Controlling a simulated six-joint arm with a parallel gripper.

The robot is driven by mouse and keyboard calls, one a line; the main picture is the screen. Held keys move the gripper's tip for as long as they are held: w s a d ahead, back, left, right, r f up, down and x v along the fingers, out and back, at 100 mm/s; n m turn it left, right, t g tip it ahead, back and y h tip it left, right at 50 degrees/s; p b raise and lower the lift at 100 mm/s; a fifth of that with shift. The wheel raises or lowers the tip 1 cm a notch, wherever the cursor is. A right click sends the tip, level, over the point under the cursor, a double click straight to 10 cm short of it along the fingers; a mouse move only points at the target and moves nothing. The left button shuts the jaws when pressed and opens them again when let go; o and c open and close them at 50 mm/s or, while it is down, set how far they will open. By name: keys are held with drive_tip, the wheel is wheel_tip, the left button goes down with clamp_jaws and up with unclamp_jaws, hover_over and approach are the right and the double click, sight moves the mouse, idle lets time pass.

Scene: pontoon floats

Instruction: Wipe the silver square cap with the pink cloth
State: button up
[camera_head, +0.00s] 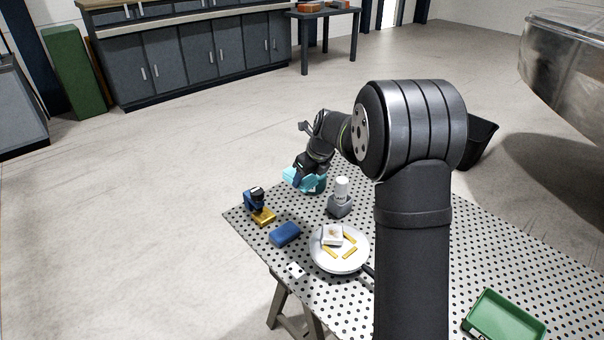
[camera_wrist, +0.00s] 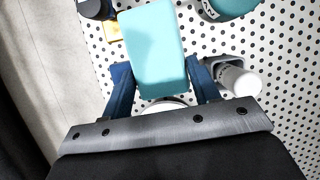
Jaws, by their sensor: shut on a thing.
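The silver square cap (camera_head: 332,235) lies on a round white plate (camera_head: 325,262) on the perforated table. Its top has a brownish smudge. No pink cloth shows in either view. My gripper (camera_wrist: 162,78) is shut on a teal block (camera_wrist: 154,45), held between its blue fingers. In the head view my gripper (camera_head: 304,174) is at the table's far side, beyond the plate and the white bottle, well apart from the cap. The cap cannot be made out in the wrist view.
Yellow strips (camera_head: 349,253) lie beside the cap. A white bottle (camera_head: 342,187) stands in a grey holder (camera_head: 339,208). A blue block (camera_head: 284,233), a blue-and-black tool on a yellow base (camera_head: 262,217) and a green tray (camera_head: 503,320) are on the table. A round teal thing (camera_wrist: 230,6) is near my gripper.

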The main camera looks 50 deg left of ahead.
drive_tip(key=d+n+g+h, duration=0.1)
drive_tip(key=d+n+g, duration=0.2)
drive_tip(key=d+n, duration=1)
drive_tip(key=shift+s+d+f+m, duration=0.15)
drive_tip(key=shift+d+f+m, duration=0.65)
drive_tip(key=shift+f, duration=0.35)
drive_tip(key=shift+s+d+f+m, duration=0.2)
drive_tip(key=shift+d+f+m, duration=0.65)
drive_tip(key=shift+f, duration=0.3)
drive_tip(key=shift+s+d+f+m, duration=0.15)
drive_tip(key=shift+d+f+m, duration=0.65)
drive_tip(key=shift+f, duration=0.35)
drive_tip(key=shift+s+a, duration=0.2)
drive_tip(key=shift+a, duration=0.1)
drive_tip(key=shift+c, duration=0.3)
drive_tip(key=shift+s+a+f, duration=0.1)
drive_tip(key=shift+s+a, duration=0.15)
drive_tip(key=shift+s, duration=0.1)
drive_tip(key=shift+s+a, duration=0.75)
drive_tip(key=shift+a, duration=0.05)
drive_tip(key=shift+w+d, duration=1.4)
wheel_tip(320, 180, up, 8)
drive_tip(key=shift+s+r, duration=0.1)
